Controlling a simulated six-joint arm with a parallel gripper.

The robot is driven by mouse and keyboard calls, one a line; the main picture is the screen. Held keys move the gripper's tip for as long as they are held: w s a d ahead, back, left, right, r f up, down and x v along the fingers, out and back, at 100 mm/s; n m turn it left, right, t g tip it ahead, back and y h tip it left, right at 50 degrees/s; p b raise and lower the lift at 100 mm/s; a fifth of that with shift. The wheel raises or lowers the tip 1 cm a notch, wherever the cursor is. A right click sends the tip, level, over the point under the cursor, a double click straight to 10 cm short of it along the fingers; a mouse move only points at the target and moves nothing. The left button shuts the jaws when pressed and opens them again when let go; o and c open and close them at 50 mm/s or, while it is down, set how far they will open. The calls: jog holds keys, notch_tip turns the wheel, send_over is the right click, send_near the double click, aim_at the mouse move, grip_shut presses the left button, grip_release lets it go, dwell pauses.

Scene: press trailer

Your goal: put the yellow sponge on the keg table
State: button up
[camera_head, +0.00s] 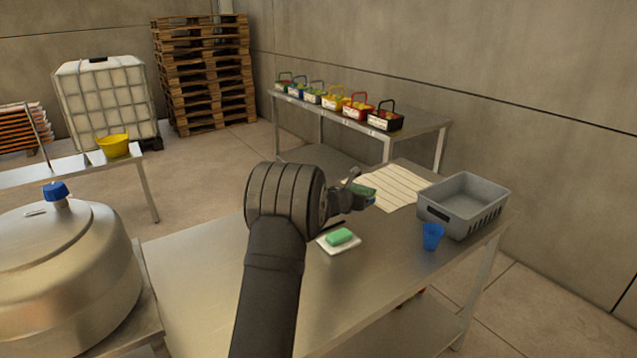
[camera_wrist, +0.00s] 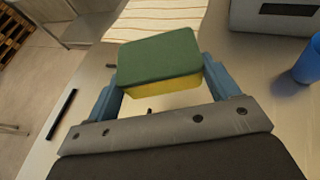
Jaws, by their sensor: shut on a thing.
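A yellow sponge with a dark green top (camera_wrist: 160,60) is held between the blue fingers of my gripper (camera_wrist: 165,95) in the wrist view. In the head view my gripper (camera_head: 360,197) is over the steel worktable, and the sponge shows only in small part, green side up. The keg table (camera_head: 146,300) is at the lower left, with its edge beside the worktable. A large steel keg (camera_head: 60,260) with a blue cap (camera_head: 56,190) covers most of its visible top.
On the worktable (camera_head: 200,290) are a green sponge (camera_head: 340,236) on a white dish, a striped cloth (camera_head: 395,188), a grey crate (camera_head: 463,205) and a blue cup (camera_head: 432,236). A dark pen (camera_wrist: 61,113) lies there too. A yellow bowl (camera_head: 113,146) stands on another table.

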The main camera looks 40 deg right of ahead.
aim_at(369, 232)
jog(key=shift+g, duration=0.3)
jog(key=shift+s+d+f, duration=0.55)
jog(key=shift+s+f, duration=0.1)
jog(key=shift+f, duration=0.85)
jog(key=shift+s+d+f, duration=0.6)
jog(key=shift+f, duration=0.85)
jog(key=shift+s+d+f, duration=0.55)
jog(key=shift+s+f, duration=0.1)
jog(key=shift+f, duration=0.85)
jog(key=shift+f, duration=0.25)
jog(key=shift+f, duration=0.3)
